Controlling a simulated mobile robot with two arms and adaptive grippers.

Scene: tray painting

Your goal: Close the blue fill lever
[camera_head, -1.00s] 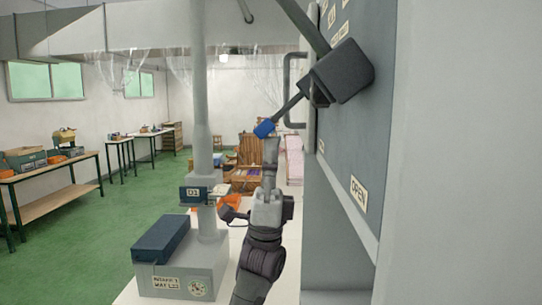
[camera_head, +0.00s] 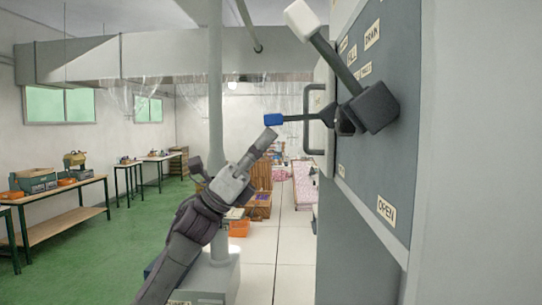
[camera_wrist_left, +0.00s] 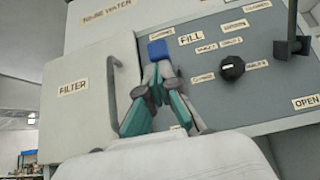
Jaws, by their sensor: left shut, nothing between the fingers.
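The blue fill lever has a blue tip (camera_head: 273,120) on a dark rod that runs about level to a dark block on the grey panel (camera_head: 375,190). My left gripper (camera_head: 268,138) is shut and empty, with its fingertips just below the blue tip. In the left wrist view the blue tip (camera_wrist_left: 157,50) shows right at the ends of the shut fingers (camera_wrist_left: 154,72). I cannot tell whether they touch. The tip stands in front of the panel, left of the FILL label (camera_wrist_left: 190,38). My right gripper is not in view.
A second lever with a white tip (camera_head: 302,18) slants up above the blue one. A grey handle (camera_head: 314,118) stands out beside the panel. An OPEN label (camera_head: 386,211) is low on the panel. A grey post (camera_head: 215,90) stands left of my gripper.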

